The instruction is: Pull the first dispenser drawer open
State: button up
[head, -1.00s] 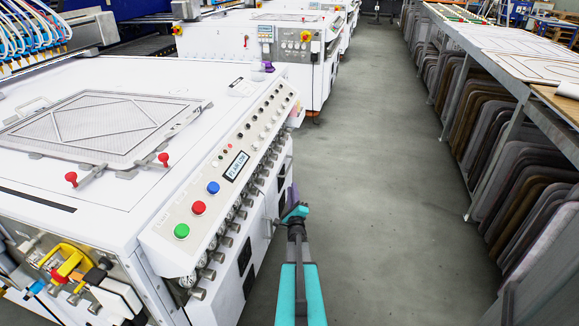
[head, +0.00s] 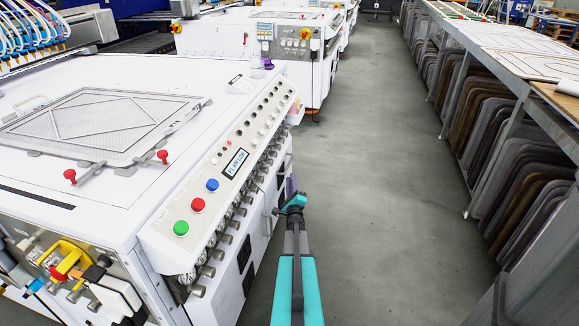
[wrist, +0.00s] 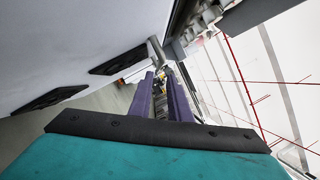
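My gripper (head: 291,187) is at the right side of the white machine (head: 90,195), close to its side panel, in the head view. In the wrist view its two purple fingers (wrist: 164,92) point away with a narrow gap between them, and nothing shows held. A grey handle-like bar (wrist: 157,50) stands out from the white side panel (wrist: 70,45) just beyond the fingertips, apart from them as far as I can tell. A grey bar (head: 267,226) also shows on the machine's side in the head view. I cannot clearly make out the dispenser drawer or its front.
A sloped control panel (head: 225,178) with coloured buttons and a row of grey knobs (head: 230,225) overhangs the machine's side. A second white machine (head: 265,45) stands behind. A rack of dark panels (head: 520,165) lines the right. The grey floor aisle (head: 370,190) is clear.

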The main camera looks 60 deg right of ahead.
aim_at(289, 163)
jog(key=shift+b+x, duration=0.45)
jog(key=shift+x, duration=4.65)
